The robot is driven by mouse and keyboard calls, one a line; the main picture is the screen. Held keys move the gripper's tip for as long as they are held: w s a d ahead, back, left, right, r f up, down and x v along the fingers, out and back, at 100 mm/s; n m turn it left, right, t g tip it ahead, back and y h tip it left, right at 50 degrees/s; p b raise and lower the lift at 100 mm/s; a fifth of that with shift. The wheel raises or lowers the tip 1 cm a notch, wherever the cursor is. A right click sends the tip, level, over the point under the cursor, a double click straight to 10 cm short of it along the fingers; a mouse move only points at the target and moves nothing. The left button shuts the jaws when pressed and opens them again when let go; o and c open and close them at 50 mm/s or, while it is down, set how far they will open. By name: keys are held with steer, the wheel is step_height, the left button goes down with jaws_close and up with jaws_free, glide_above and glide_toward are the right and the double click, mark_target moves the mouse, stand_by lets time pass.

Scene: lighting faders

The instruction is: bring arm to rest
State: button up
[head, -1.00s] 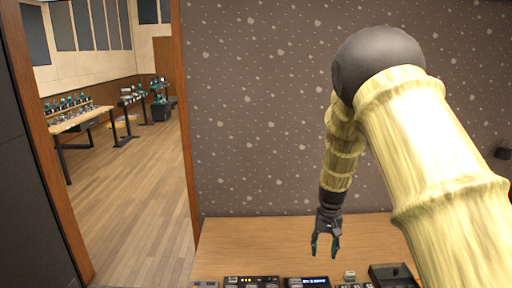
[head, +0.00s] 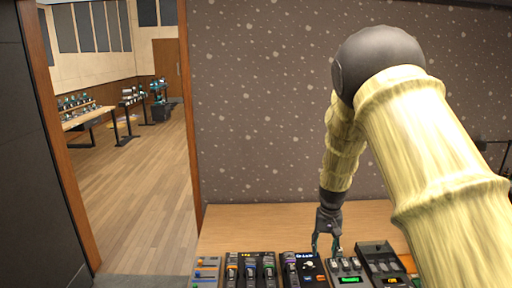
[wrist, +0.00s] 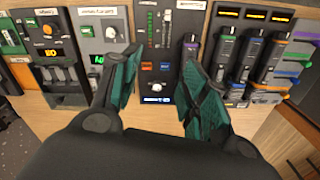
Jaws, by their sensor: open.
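My gripper (head: 327,243) hangs from my yellow arm over the wooden desk in the head view, just behind the row of control panels. In the wrist view my gripper (wrist: 160,75) shows two teal fingers spread apart with nothing between them. A dark panel (wrist: 157,65) with a small knob and indicators lies beyond the fingertips. The fader panel (head: 250,268) with several sliders is left of the gripper in the head view. Whether the fingertips touch any panel cannot be told.
More panels (head: 382,262) stand on the right of the desk, partly hidden by my arm. Bare wooden desk (head: 255,222) lies behind the row. A speckled wall (head: 260,110) rises behind. An open doorway at left shows a wood floor (head: 140,210) and benches.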

steer(key=shift+h, duration=0.3)
steer(key=s+f, duration=0.3)
steer(key=f, duration=0.2)
steer(key=s+d+f+b, duration=0.1)
steer(key=s+f, duration=0.2)
steer(key=f, duration=0.2)
steer(key=s+d+f+b, duration=0.1)
steer(key=s+f, duration=0.1)
steer(key=f, duration=0.3)
steer(key=shift+s+f, duration=0.3)
steer(key=shift+s, duration=0.1)
steer(key=s+f+n+b, duration=0.2)
steer(key=s+f+b, duration=0.4)
steer(key=s+f, duration=1.8)
steer(key=s+a+b, duration=0.2)
steer(key=s, duration=1.3)
steer(key=shift+s, duration=0.3)
steer(key=shift+f, duration=0.15)
